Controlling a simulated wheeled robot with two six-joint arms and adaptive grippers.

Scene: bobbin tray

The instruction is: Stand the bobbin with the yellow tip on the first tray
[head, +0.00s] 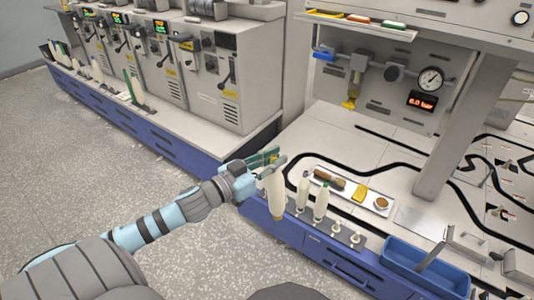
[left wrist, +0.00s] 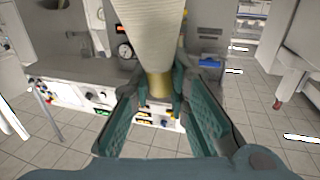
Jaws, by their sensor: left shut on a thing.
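My left gripper (head: 271,160) is shut on a cream bobbin (head: 277,192) near its yellow tip. The bobbin hangs upright below the fingers. In the left wrist view the cream body of the bobbin (left wrist: 155,35) fills the top centre, and its yellow end lies between the fingers (left wrist: 160,100). A dark peg tray (head: 330,231) lies on the blue-fronted bench. My right gripper is out of view.
A white tray (head: 325,174) with a brush, a yellow block and a round item lies behind. A blue bin (head: 420,272) stands at the right. More bobbins stand along the machine row (head: 97,70) at left. A panel with a gauge (head: 431,79) rises behind.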

